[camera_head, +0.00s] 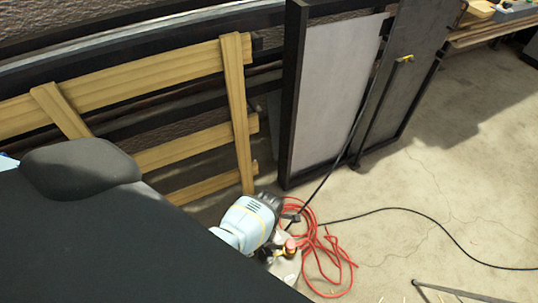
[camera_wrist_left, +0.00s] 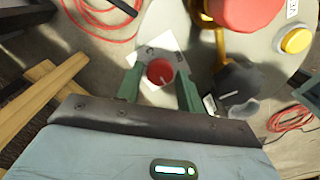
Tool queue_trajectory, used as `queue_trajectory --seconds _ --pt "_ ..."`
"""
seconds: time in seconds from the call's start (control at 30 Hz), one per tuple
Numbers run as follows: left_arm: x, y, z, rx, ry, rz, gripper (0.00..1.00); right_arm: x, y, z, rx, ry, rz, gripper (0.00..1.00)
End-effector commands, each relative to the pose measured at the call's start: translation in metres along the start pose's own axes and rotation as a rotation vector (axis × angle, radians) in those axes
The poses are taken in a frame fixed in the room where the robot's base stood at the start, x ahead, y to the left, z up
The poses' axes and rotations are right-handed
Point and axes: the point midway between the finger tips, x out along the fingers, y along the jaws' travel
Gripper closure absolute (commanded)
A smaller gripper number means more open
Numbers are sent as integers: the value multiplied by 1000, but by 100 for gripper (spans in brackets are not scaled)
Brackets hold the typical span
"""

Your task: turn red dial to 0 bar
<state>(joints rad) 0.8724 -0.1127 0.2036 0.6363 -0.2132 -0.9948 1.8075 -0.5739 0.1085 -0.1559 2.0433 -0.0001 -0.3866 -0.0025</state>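The small red dial (camera_wrist_left: 160,70) sits on a panel plate (camera_wrist_left: 158,50) with small dark markings in the left wrist view. It has a short pale mark, and I cannot read the setting from it. My left gripper (camera_wrist_left: 159,76) is open, with one green finger on each side of the dial. Narrow gaps seem to show beside the dial, and I cannot tell whether either finger touches it. In the head view my pale blue left wrist (camera_head: 245,222) is at the lower middle; the small dial cannot be made out there. My right gripper is not in view.
Close to the fingers are a large red knob (camera_wrist_left: 248,10), a yellow button (camera_wrist_left: 296,40) and a black knob (camera_wrist_left: 238,85). A coiled red hose (camera_head: 325,262) and a black cable (camera_head: 420,216) lie on the floor. Wooden slats (camera_head: 236,110) and a framed panel (camera_head: 330,90) stand behind.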

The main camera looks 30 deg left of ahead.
Motion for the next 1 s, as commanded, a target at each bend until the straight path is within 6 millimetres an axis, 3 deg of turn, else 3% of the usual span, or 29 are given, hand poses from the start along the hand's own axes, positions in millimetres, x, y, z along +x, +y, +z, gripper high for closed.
queue_trajectory --seconds 0.1,0.43,0.77,1.0 --pt "0 0 0 1 -1 0 50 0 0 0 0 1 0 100" --pt "-5 0 1 1 -2 2 50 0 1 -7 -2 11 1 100" --pt "-54 3 2 1 -4 8 50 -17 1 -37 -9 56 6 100" --pt "-77 1 1 0 -2 3 50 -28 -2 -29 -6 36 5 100"
